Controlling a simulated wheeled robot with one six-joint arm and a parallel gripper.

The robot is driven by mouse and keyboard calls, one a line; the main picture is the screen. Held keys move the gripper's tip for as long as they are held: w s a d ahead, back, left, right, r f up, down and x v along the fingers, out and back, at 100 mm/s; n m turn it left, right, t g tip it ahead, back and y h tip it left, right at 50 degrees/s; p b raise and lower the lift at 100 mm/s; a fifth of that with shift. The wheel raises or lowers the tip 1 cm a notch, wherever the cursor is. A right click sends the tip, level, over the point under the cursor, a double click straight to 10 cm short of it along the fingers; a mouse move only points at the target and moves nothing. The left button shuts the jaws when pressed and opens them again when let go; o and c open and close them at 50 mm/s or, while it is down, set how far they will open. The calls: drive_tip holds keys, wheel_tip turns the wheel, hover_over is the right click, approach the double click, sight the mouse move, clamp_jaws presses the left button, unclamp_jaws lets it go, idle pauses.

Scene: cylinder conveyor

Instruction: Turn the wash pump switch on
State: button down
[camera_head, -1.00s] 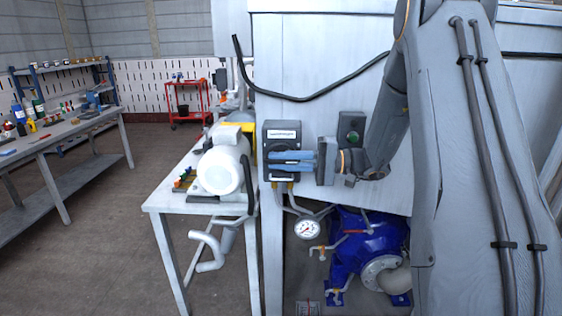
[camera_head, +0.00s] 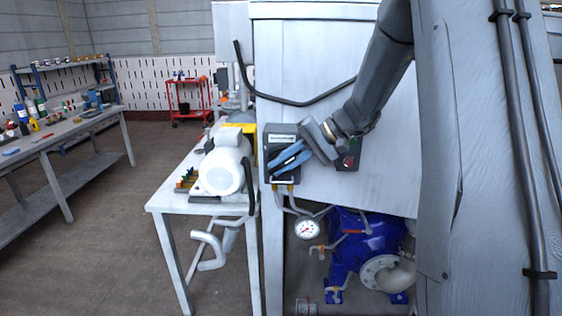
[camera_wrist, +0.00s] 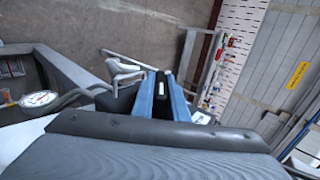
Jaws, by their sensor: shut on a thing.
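The wash pump switch is a dark box (camera_head: 282,137) with a white label on the front edge of the grey cabinet. My gripper (camera_head: 274,171) is at the front of this box, with its blue fingers tilted down to the left. The fingers are shut on the switch's knob, which they mostly hide. In the wrist view my blue fingers (camera_wrist: 162,98) lie close together with a dark piece and a pale strip between them. A second box (camera_head: 349,155) with a red button sits to the right, partly behind my gripper.
A pressure gauge (camera_head: 307,229) and a blue pump (camera_head: 356,250) are below the switch. A small table (camera_head: 165,203) with a white motor (camera_head: 221,172) stands to the left. A black cable (camera_head: 300,103) runs across the cabinet above.

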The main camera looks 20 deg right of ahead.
sight(281, 138)
drive_tip(key=h+p, duration=0.2)
drive_tip(key=g+h+p, duration=0.1)
drive_tip(key=shift+a+r+h, duration=0.15)
drive_tip(key=shift+r+h, duration=0.1)
drive_tip(key=shift+h, duration=0.05)
drive_tip(key=g+h+p, duration=0.1)
drive_tip(key=h+p, duration=0.1)
drive_tip(key=p, duration=0.1)
drive_tip(key=shift+f+g+h+p, duration=0.15)
drive_tip(key=shift+g+h+p, duration=0.15)
drive_tip(key=shift+h+p, duration=0.65)
drive_tip(key=shift+f+g+h+p, duration=0.1)
drive_tip(key=shift+g+h+p, duration=0.2)
drive_tip(key=shift+h+p, duration=0.6)
drive_tip(key=shift+s+h, duration=0.1)
drive_tip(key=shift+h, duration=0.35)
drive_tip(key=c, duration=1.7)
unclamp_jaws()
drive_tip(key=shift+c, duration=0.2)
drive_tip(key=shift+r+b, duration=0.2)
drive_tip(key=shift+b, duration=0.1)
wheel_tip(281, 138, up, 7)
drive_tip(key=b, duration=0.2)
drive_tip(key=shift+r+b, duration=0.2)
drive_tip(key=shift+b, duration=0.15)
